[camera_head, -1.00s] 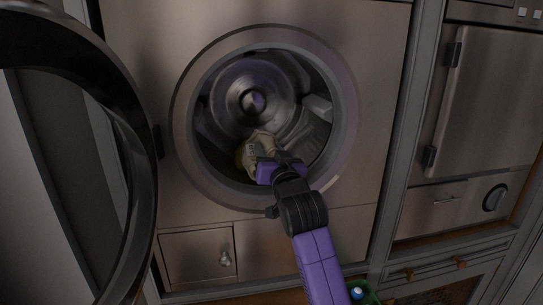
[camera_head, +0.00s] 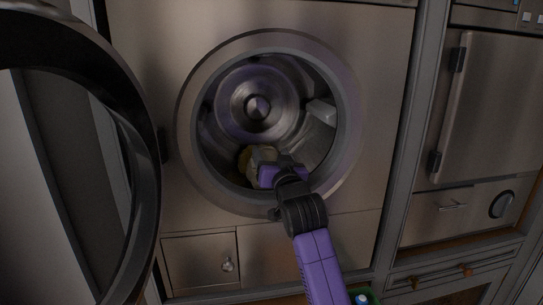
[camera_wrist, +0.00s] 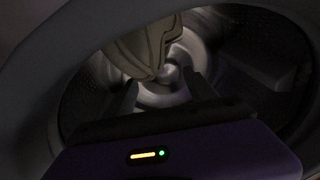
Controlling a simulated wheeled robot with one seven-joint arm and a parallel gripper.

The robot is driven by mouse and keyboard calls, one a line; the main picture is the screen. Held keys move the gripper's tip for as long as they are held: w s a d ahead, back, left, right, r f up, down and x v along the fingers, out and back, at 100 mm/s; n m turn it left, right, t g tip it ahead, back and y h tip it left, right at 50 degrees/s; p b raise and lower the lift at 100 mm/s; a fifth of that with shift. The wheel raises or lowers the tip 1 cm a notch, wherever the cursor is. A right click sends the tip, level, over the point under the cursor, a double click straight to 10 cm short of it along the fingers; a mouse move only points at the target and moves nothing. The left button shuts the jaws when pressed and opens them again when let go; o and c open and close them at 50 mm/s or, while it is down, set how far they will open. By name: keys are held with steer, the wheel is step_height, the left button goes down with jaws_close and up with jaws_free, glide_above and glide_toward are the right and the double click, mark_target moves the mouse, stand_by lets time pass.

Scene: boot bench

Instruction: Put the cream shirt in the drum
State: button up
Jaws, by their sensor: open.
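The metal drum (camera_head: 318,148) is seen through the round opening of the machine in the head view. The cream shirt (camera_head: 262,154) is a small crumpled bundle low inside the drum, just beyond my gripper (camera_head: 280,170). A yellowish patch shows at the bundle's left; I cannot tell if it is part of the shirt. In the wrist view the shirt (camera_wrist: 146,48) is a pale folded cloth beyond the fingers of my gripper (camera_wrist: 163,84). The fingers are spread apart and reach into the drum. My gripper partly hides the shirt in the head view.
The round door (camera_head: 148,200) stands open at the left. The opening's rim (camera_head: 352,120) surrounds my wrist, close below it. A pale paddle (camera_head: 321,111) sticks out inside the drum at the right.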

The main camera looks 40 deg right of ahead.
steer(key=shift+f, duration=0.1)
steer(key=v, duration=0.7)
steer(key=shift+s+a+b, duration=0.25)
steer(key=shift+s+b, duration=0.1)
steer(key=shift+b, duration=0.05)
